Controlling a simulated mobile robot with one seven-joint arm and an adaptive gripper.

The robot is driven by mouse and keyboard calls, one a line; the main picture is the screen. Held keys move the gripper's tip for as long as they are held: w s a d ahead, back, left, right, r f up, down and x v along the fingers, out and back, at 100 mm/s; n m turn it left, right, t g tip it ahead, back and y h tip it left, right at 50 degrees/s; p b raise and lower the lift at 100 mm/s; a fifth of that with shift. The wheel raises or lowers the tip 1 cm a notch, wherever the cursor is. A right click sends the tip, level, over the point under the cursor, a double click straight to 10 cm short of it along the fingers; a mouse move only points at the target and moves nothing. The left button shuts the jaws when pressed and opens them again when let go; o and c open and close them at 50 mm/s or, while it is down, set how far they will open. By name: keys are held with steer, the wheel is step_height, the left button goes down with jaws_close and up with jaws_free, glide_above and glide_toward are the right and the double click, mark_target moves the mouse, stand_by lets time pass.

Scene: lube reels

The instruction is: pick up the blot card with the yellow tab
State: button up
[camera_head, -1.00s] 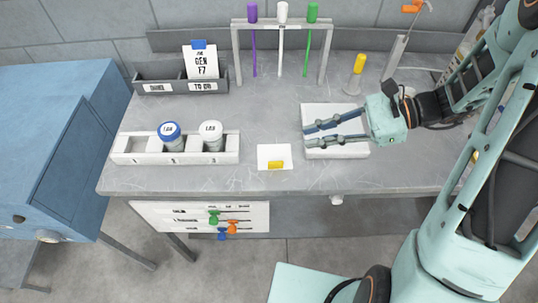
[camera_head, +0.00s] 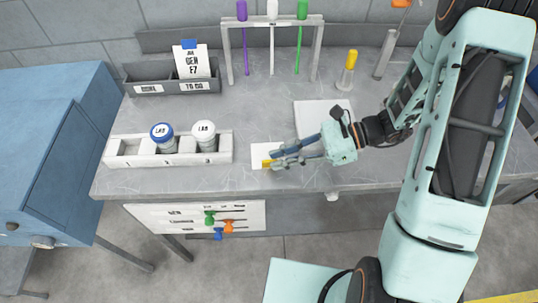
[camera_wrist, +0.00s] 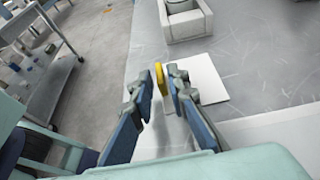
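The blot card (camera_head: 260,153) is a white card lying near the front edge of the grey bench. Its yellow tab (camera_head: 266,163) is partly hidden by my fingers in the head view. My gripper (camera_head: 275,159) reaches in from the right, low over the card. In the wrist view, the yellow tab (camera_wrist: 160,78) shows between the two fingertips of my gripper (camera_wrist: 160,85), with a gap on its left side. The fingers are apart. The white card (camera_wrist: 208,80) extends right, partly behind the right finger. I cannot tell whether a finger touches the tab.
A white rack (camera_head: 120,160) with two lidded jars stands left of the card. A white mat (camera_head: 318,112) lies behind my gripper. A grey file bin (camera_head: 150,88), a stand (camera_head: 317,55) with coloured hanging items and a yellow-capped bottle (camera_head: 347,72) stand farther back.

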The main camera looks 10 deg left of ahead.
mark_target(272, 160)
steer(key=x, duration=0.3)
steer(key=shift+s+a, duration=0.1)
steer(key=shift+c, duration=0.4)
jaws_close()
